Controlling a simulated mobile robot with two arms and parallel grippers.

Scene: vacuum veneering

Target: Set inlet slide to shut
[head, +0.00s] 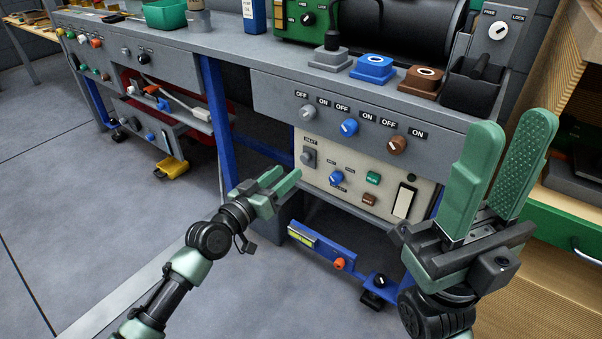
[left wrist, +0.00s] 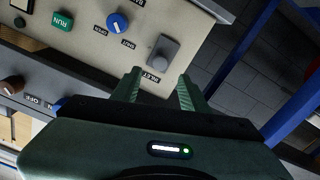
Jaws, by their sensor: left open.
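The inlet slide is a small grey block (head: 308,157) at the left end of the beige control panel (head: 321,182), under a label reading INLET. It also shows in the left wrist view (left wrist: 163,52), just beyond the fingertips. My left gripper (head: 283,180) is open and empty, below and left of the slide in the head view. In the left wrist view its two fingers (left wrist: 160,76) stand apart, pointing at the slide, with a gap to it. I cannot tell the slide's setting. My right gripper (head: 512,125) is open and empty, raised at the right.
A blue knob (head: 336,177), a green button (head: 373,178) and a brown button (head: 369,199) sit right of the slide. Knobs marked OFF and ON line the bench front (head: 275,100) above. A blue bench leg (head: 216,125) stands to the left. Open floor lies at left.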

